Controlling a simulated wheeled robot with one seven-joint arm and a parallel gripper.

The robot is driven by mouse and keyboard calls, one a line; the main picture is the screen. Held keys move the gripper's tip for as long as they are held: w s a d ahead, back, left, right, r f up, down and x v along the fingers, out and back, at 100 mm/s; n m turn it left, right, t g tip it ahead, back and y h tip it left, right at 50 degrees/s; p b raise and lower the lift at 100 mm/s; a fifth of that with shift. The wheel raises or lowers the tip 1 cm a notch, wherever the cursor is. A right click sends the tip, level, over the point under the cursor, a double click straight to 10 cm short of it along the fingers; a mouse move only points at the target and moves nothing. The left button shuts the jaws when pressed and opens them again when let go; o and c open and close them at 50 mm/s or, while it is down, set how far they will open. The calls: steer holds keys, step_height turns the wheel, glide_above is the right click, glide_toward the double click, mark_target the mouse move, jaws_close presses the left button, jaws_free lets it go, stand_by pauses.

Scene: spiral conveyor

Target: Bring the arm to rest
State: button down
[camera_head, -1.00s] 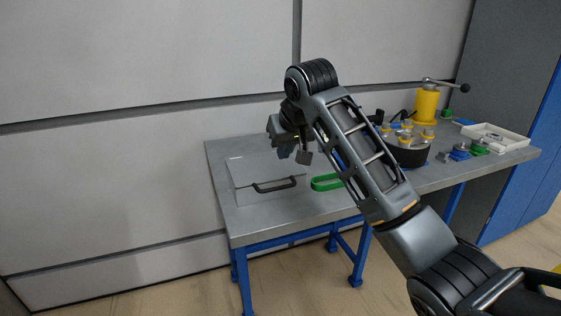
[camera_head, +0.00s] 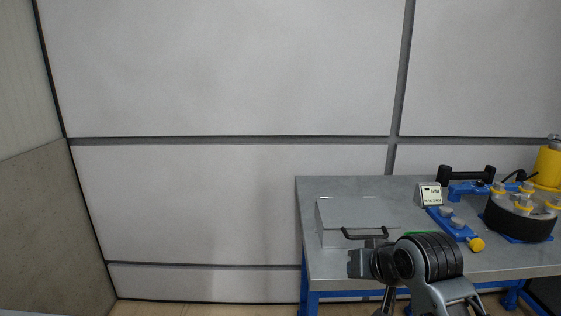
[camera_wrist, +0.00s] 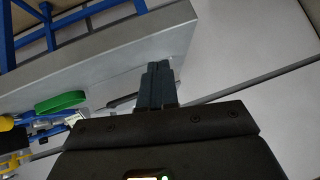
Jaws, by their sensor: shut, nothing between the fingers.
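My gripper (camera_wrist: 158,82) shows in the wrist view with its two dark fingers together and nothing between them. The grey table (camera_wrist: 115,60) lies beyond the fingers in that view, and no contact is visible. In the head view my arm is folded low at the bottom right, in front of the table (camera_head: 340,187). Its wrist and elbow cover part of the table's front, and the fingertips cannot be made out there.
A grey box-shaped cover (camera_head: 347,214) with a black handle (camera_head: 364,235) sits on the table's left. A green loop (camera_wrist: 61,103) lies beside it. A round black fixture (camera_head: 518,222) and a small display (camera_head: 430,195) stand to the right. The floor left of the table looks clear.

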steer(key=s+f+m+t, duration=0.1)
steer(key=s+f, duration=0.3)
steer(key=s, duration=0.4)
steer(key=s+a+f+t, duration=0.1)
steer(key=s+f, duration=0.3)
steer(key=s, duration=0.4)
steer(key=s+f+m+t, duration=0.1)
steer(key=s+f, duration=0.3)
steer(key=s, duration=0.5)
steer(key=s+d+r+t, duration=0.1)
steer(key=s+r, duration=0.3)
steer(key=s, duration=0.4)
steer(key=s+d+r+n+t+h, duration=0.1)
steer(key=s+d+r, duration=0.2)
steer(key=s, duration=0.5)
steer(key=s+d+r+n+t+h, duration=0.1)
steer(key=s+d+r, duration=0.1)
steer(key=s+r, duration=0.3)
steer(key=s, duration=0.3)
steer(key=shift+s+d, duration=0.25)
